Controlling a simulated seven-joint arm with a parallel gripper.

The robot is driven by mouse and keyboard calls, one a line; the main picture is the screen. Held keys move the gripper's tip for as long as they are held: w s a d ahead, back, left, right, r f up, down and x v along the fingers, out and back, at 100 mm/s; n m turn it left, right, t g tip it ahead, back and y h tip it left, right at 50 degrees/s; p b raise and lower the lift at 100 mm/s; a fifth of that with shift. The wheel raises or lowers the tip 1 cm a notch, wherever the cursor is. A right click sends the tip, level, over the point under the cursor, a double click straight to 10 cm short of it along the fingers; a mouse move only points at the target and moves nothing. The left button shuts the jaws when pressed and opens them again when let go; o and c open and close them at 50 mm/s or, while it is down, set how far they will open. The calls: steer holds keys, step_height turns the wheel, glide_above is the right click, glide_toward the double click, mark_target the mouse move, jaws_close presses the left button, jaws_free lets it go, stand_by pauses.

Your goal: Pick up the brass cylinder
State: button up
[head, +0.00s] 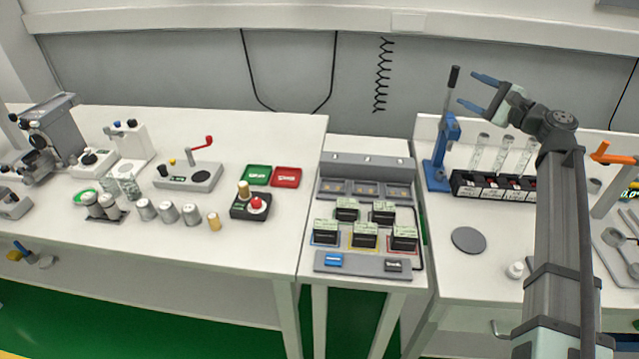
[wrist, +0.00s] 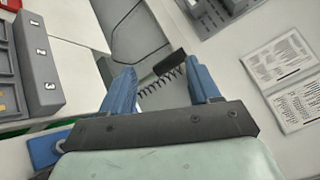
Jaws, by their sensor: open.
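A small brass cylinder (head: 214,221) stands upright on the left white table in the head view, at the right end of a row of silver cylinders (head: 168,212). A second brass-coloured cylinder (head: 243,189) sits on a black box with a red knob (head: 256,202). My gripper (head: 474,92) is raised over the right table, far to the right of both. Its blue fingers are apart and empty. In the wrist view the open fingers (wrist: 162,76) show with a black handle (wrist: 170,64) beyond them; no brass cylinder is in that view.
A blue lever press (head: 440,155) with a black handle stands close to my gripper. A rack of tubes (head: 492,187) is beside it. The middle table holds a grey tray station (head: 362,262) with several black blocks. A red-handled crank device (head: 190,177) stands behind the silver cylinders.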

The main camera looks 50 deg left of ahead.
steer(key=s+a+f+n+g+h, duration=0.25)
steer(key=s+a+n, duration=0.25)
steer(key=s+a, duration=0.55)
steer(key=n+t+h, duration=0.3)
steer(key=n+h, duration=0.9)
steer(key=n, duration=0.6)
glide_toward(243, 185)
steer(key=shift+g+y, duration=0.25)
steer(key=x, duration=0.3)
steer(key=d+x, duration=0.1)
steer(key=x, duration=0.2)
steer(key=shift+w+f, duration=0.1)
steer(key=shift+f, duration=0.2)
steer(key=shift+w+a+x, duration=0.1)
steer(key=shift+a+x, duration=0.05)
steer(key=shift+x, duration=1.1)
steer(key=shift+w+a+x, duration=0.1)
steer(key=shift+a+x, duration=0.1)
steer(key=shift+x, duration=1.1)
steer(key=shift+r, duration=0.2)
jaws_close()
